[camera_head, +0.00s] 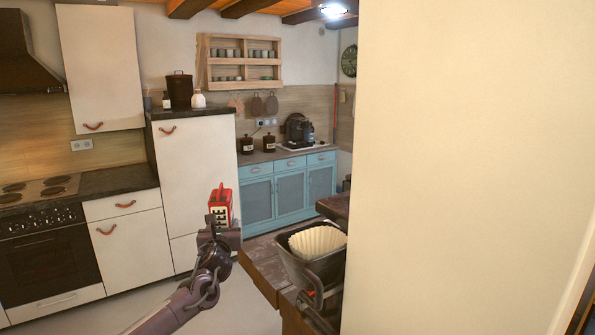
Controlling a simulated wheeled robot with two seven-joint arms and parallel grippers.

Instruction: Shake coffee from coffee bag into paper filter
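A red coffee bag (219,196) with white and dark "COFFEE" lettering stands upright above my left gripper (222,222). The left gripper appears shut on the bag's lower part; its fingers are small and partly hidden. A pale, fluted paper filter (317,241) sits open-side up in a dark holder (303,269). The holder is at the edge of a wooden table. The bag is to the left of the filter and apart from it in the picture. My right gripper is not in view.
The dark wooden table (262,271) is cut off by a large cream wall or panel (465,170) filling the right side. White cabinets (190,180) and a stove (45,240) stand behind on the left. Blue cabinets (288,192) carry a coffee machine (297,130).

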